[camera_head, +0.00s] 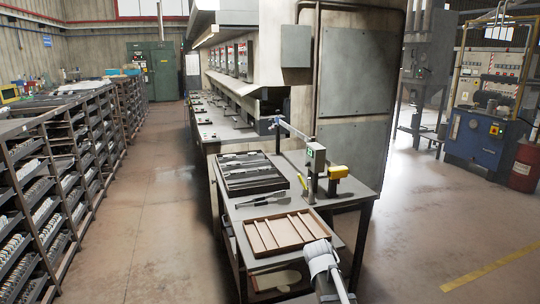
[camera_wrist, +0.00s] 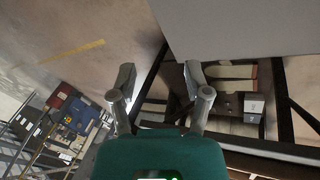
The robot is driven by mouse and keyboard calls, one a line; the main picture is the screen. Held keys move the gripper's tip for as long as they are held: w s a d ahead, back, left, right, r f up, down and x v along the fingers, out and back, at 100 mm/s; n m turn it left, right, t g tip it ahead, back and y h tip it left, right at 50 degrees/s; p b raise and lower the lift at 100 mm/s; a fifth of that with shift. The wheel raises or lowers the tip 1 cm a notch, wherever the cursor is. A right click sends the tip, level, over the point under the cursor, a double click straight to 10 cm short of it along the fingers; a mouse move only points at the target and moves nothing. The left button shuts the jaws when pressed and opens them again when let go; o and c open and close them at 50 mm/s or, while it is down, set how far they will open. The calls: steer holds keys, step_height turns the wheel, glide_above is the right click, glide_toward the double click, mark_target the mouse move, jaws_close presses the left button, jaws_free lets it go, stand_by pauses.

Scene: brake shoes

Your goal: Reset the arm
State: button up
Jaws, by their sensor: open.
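My gripper (camera_wrist: 160,88) shows in the wrist view with its two grey fingers apart and nothing between them. It is beside the table's edge, and the view past it takes in the table's underside shelf and the floor. In the head view part of my arm (camera_head: 322,262) shows at the bottom, near the front right corner of the grey table (camera_head: 245,213). The gripper's fingers cannot be made out there.
A wooden divided tray (camera_head: 277,233) and a dark tray of parts (camera_head: 250,173) lie on the table. A yellow-topped device (camera_head: 338,172) and a post stand at its right. Shelves (camera_head: 60,170) line the left, with free floor (camera_head: 150,220) between.

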steer(key=s+a+f+y, duration=0.1)
steer(key=s+a+y, duration=0.25)
steer(key=s, duration=0.65)
steer(key=shift+n+g+y, duration=0.25)
steer(key=shift+n+g, duration=0.15)
steer(key=shift+g, duration=0.4)
steer(key=s+f+b, duration=0.1)
steer(key=f+b, duration=0.2)
steer(key=s+f+b, duration=0.1)
steer(key=f+b, duration=0.3)
steer(key=s+f+b, duration=0.1)
steer(key=f+b, duration=0.2)
steer(key=shift+d+f, duration=0.1)
steer(key=shift+f, duration=0.3)
step_height(320, 180, up, 22)
steer(key=p, duration=2.2)
steer(key=shift+r, duration=0.15)
